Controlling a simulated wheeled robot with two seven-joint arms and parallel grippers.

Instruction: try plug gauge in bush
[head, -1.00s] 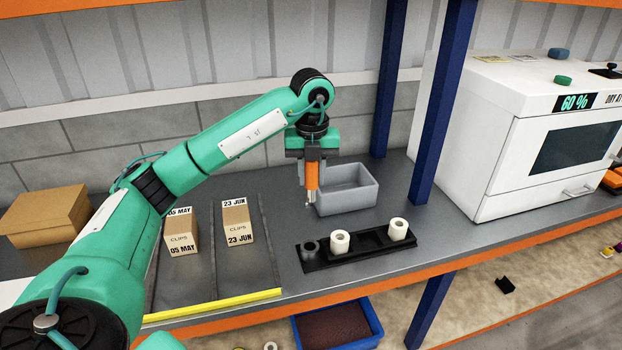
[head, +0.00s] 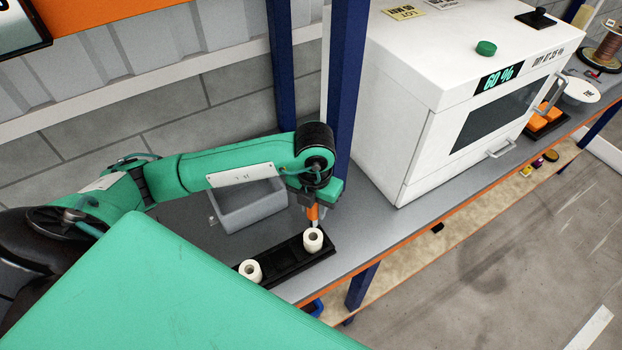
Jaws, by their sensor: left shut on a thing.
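My left gripper (head: 312,196) is shut on the plug gauge (head: 313,212), which has an orange handle and points downward. The gauge's lower end is at the right-hand white bush (head: 313,240); I cannot tell whether it is above the hole, behind it or just inside. That bush stands upright in a black rack (head: 284,268). A second white bush (head: 250,271) stands in the rack further left. The rack's left end is hidden by a green link of mine. My right gripper is not in view.
A grey open bin (head: 248,207) stands behind the rack, behind my left forearm. A blue post (head: 346,90) rises close behind the gripper. A white dryer cabinet (head: 420,110) stands to the right. The shelf's orange front edge (head: 400,249) is near the rack.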

